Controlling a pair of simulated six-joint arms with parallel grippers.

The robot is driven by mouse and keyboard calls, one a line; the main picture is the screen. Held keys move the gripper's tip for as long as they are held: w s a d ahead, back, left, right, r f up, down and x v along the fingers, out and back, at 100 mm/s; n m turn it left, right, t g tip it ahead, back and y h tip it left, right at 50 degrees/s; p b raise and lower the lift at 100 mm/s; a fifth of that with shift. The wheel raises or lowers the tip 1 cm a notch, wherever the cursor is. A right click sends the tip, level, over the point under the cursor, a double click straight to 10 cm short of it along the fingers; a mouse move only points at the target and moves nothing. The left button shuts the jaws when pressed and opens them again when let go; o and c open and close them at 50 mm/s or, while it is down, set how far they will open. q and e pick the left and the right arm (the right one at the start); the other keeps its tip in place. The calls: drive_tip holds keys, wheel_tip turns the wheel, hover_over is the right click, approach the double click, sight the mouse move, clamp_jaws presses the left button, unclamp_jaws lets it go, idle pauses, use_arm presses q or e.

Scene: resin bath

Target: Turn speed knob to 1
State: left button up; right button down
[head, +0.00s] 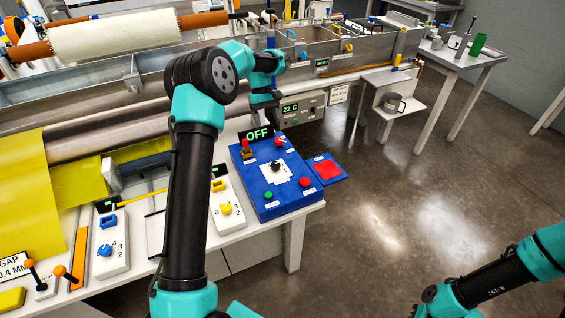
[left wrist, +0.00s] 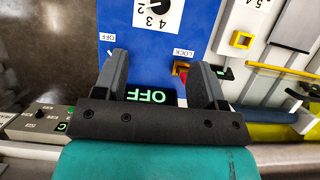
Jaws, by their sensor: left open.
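A black knob (head: 276,166) sits on a white numbered dial on the blue control panel (head: 252,180). I take it as the speed knob, though its small label is unreadable. In the left wrist view part of the knob (left wrist: 157,4) shows at the top edge, with 4, 3 and 2 readable; its exact setting is unclear. My left gripper (left wrist: 160,66) is open and empty, over the panel's back edge by the lit OFF display (left wrist: 150,96), short of the knob. In the head view the gripper is partly hidden by its own wrist. My right gripper is out of frame.
The panel also carries red-topped controls, one labelled LOCK (left wrist: 182,72), a red button (head: 305,182) and a green button (head: 268,195). White boxes with a yellow knob (head: 226,208) and a blue knob (head: 105,250) stand left. A metal trough (head: 320,55) lies behind.

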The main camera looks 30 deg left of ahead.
sight(275, 164)
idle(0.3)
use_arm(q)
drive_tip(key=x, duration=1.7)
drive_tip(key=shift+s+f, duration=0.1)
drive_tip(key=shift+f, duration=0.15)
drive_tip(key=c, duration=0.9)
